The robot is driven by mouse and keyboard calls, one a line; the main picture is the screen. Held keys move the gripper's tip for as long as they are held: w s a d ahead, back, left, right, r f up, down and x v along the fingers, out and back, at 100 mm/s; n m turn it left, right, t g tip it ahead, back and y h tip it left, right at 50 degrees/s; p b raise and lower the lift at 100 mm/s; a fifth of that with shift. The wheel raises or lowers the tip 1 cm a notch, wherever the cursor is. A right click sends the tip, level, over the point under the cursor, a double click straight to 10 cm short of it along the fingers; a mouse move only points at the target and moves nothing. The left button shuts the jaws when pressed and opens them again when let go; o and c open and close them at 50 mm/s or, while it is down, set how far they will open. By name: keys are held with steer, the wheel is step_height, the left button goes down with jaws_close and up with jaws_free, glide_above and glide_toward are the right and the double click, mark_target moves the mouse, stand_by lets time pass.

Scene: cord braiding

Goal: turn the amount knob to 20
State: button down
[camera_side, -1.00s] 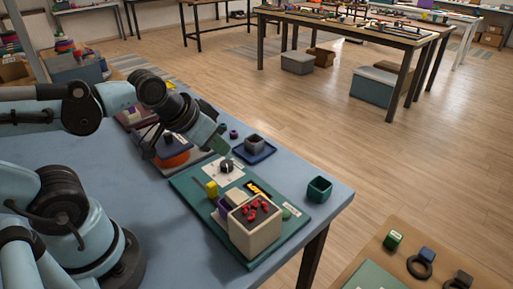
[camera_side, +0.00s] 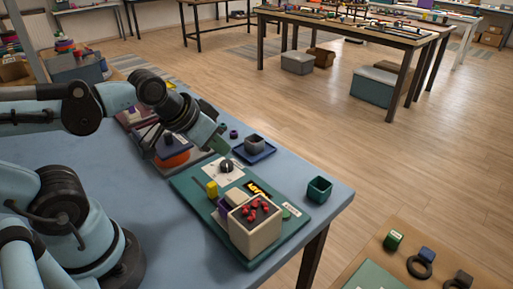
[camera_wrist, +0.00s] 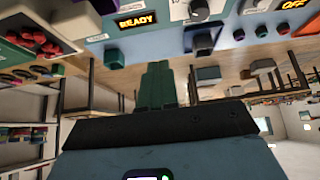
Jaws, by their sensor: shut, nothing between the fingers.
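The amount knob (camera_side: 226,166) is a dark round knob on a white dial card, standing on the green board (camera_side: 190,184). My gripper (camera_side: 221,148) is shut and empty, with its green fingers above and just behind the knob, apart from it. In the wrist view the shut green fingers (camera_wrist: 158,82) point toward the bench, and a dark knob (camera_wrist: 199,11) shows at the top edge on its white card. The dial's numbers and the pointer's setting are too small to read.
A green open box (camera_side: 319,189) stands right of the board. A blue tray (camera_side: 254,153) with a grey cup lies behind.

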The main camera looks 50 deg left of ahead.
steer(key=c, duration=1.8)
jaws_free()
steer(key=shift+o, duration=2.5)
steer(key=shift+w+a+r+n, duration=0.15)
steer(key=shift+w+a+n, duration=0.1)
steer(key=shift+n, duration=0.15)
steer(key=o, duration=0.6)
steer(key=n+g, duration=0.1)
steer(key=w+a+n+g, duration=0.1)
steer(key=n, duration=0.1)
steer(key=w+a+r+n, duration=0.1)
steer(key=shift+n+g, duration=0.3)
steer(key=shift+g, duration=0.1)
steer(key=n+g, duration=0.4)
steer(key=n, duration=0.5)
glide_toward(227, 163)
step_height(227, 163, down, 9)
steer(key=shift+w+r, duration=0.1)
steer(key=shift+r, duration=0.1)
steer(key=c, duration=1)
